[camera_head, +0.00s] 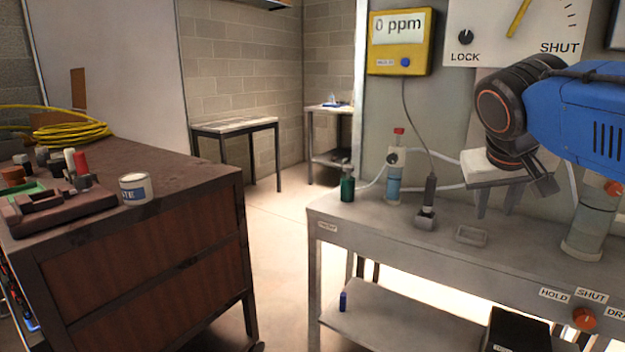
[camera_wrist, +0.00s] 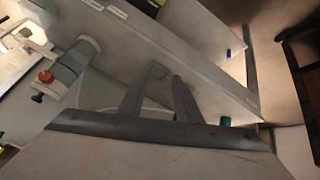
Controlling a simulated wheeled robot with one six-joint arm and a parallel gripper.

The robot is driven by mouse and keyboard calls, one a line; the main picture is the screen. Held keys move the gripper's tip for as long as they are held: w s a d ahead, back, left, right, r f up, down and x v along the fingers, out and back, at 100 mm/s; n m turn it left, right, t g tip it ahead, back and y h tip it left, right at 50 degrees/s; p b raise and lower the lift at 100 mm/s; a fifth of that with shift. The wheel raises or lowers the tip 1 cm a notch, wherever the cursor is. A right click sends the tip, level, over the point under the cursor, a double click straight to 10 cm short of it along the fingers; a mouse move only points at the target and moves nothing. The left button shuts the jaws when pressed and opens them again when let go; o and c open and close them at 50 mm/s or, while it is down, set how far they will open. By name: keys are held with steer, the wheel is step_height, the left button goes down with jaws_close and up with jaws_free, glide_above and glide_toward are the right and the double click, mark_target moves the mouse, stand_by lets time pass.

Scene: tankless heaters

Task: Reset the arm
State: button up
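My arm (camera_head: 580,125), blue with dark joints, reaches in from the right in the head view. My gripper (camera_head: 497,208) points down above the grey bench, its two fingers apart with nothing between them. In the wrist view my gripper (camera_wrist: 160,82) also shows its fingers spread and empty. A small grey tray (camera_head: 471,236) lies on the bench below and left of the fingers; it appears beyond the fingertips in the wrist view (camera_wrist: 157,70).
The grey bench (camera_head: 350,217) carries a green bottle (camera_head: 347,187), a probe (camera_head: 428,197) and clear cylinders (camera_head: 394,180). A yellow meter (camera_head: 401,42) reading 0 ppm hangs behind. A brown cabinet (camera_head: 160,255) stands left. Open floor lies between the cabinet and bench.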

steer(key=s+a+f+y, duration=0.1)
steer(key=s+f, duration=0.4)
steer(key=f, duration=0.3)
steer(key=s+a+f+n+y, duration=0.1)
steer(key=s+a+f, duration=0.1)
steer(key=s+f, duration=0.2)
steer(key=s+a+f+n+g+y, duration=0.1)
steer(key=s+f, duration=0.4)
steer(key=f, duration=0.6)
steer(key=shift+s+a+f+y, duration=0.3)
steer(key=shift+a+f+y, duration=0.05)
steer(key=shift+a+y, duration=0.25)
stand_by(1.0)
